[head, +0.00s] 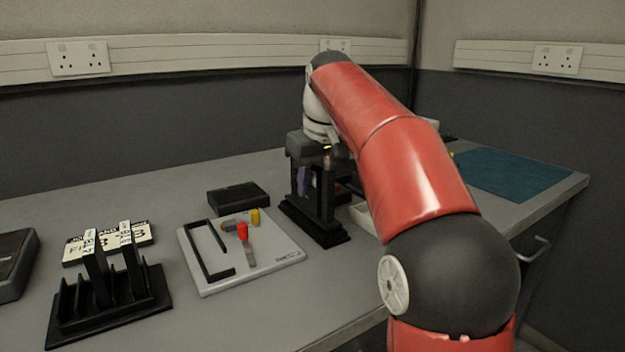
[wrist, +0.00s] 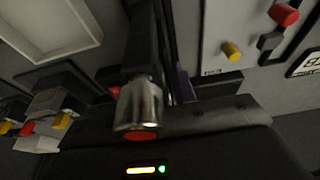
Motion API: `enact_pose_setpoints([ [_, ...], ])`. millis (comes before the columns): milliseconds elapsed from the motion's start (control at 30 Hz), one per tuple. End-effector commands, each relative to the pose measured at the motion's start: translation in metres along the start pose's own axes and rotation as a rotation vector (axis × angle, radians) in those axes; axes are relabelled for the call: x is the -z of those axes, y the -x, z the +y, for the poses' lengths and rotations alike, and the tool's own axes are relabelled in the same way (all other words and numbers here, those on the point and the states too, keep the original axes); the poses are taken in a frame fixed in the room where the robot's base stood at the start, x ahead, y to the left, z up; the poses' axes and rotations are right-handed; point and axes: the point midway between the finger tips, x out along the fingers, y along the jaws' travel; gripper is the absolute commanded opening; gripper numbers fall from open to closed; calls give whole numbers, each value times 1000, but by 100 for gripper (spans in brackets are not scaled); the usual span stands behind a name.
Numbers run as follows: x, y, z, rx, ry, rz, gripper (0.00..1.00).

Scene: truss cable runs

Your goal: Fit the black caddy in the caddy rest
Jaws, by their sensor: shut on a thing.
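The black caddy (head: 325,205) looks like a tall dark frame with uprights on a flat base. It stands upright at the middle of the bench, and I cannot tell whether its base touches the bench. My gripper (head: 322,157) is at its top, shut on it; the fingertips are hard to see. A purple piece (head: 304,180) and a silver cylinder with a red end (wrist: 138,108) show at the caddy. The caddy rest appears to be the open black bracket (head: 203,256) on a pale board (head: 265,262), left of the caddy. The board also shows in the wrist view (wrist: 215,55).
Red (head: 242,231) and yellow (head: 255,216) pieces stand on the board. A black box (head: 238,197) lies behind it. A black slotted rack (head: 105,305) with label cards is at left. A white tray (wrist: 45,25) lies beside the caddy. A teal mat (head: 515,172) is at right.

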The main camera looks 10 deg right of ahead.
Motion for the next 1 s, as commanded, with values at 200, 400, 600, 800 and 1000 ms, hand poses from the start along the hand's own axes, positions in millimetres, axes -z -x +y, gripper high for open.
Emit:
enact_pose_setpoints([
  [200, 0, 1, 0, 0, 0, 1, 5],
  [400, 0, 1, 0, 0, 0, 1, 5],
  [600, -1, -2, 0, 0, 0, 1, 5],
  [800, -2, -8, 0, -1, 0, 2, 5],
  [1000, -3, -11, 0, -1, 0, 2, 5],
])
